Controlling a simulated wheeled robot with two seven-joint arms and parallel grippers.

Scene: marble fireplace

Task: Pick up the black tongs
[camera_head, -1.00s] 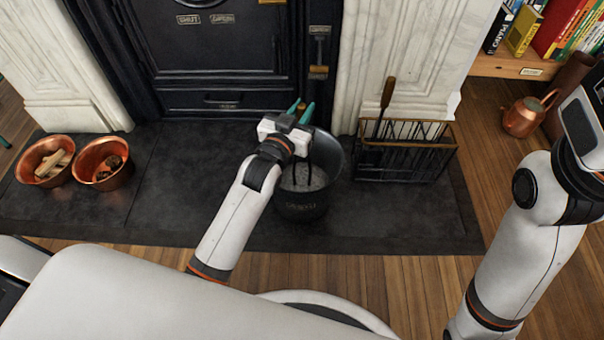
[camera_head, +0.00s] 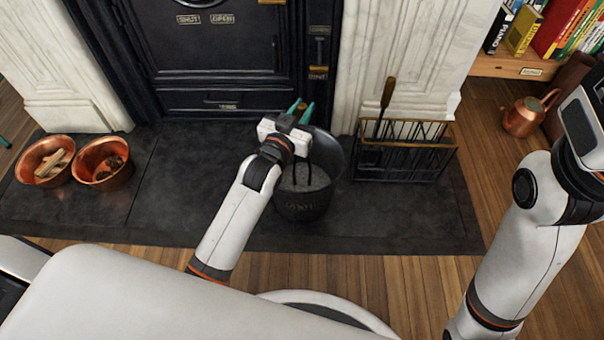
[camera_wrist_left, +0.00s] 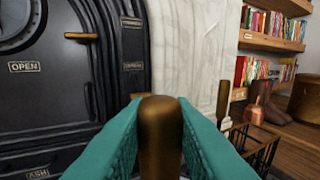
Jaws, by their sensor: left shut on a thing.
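My left gripper (camera_head: 301,109), with teal fingers, is over the dark bucket (camera_head: 302,207) on the hearth. In the left wrist view its fingers are shut on both sides of a rounded brown handle end (camera_wrist_left: 160,130). The thin black legs of the black tongs (camera_head: 310,160) show below the gripper and reach down into the bucket, which has grey ash-like stuff inside. The wrist and gripper hide the upper part of the tongs in the head view. My right arm is at the right, but its gripper is out of view.
A black wire rack (camera_head: 408,160) with a wooden-handled tool (camera_head: 386,95) stands right of the bucket. Two copper bowls (camera_head: 42,180) are at the left. The black stove (camera_head: 215,60) is behind. A copper kettle (camera_head: 522,118) stands at the right. The hearth left of the bucket is bare.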

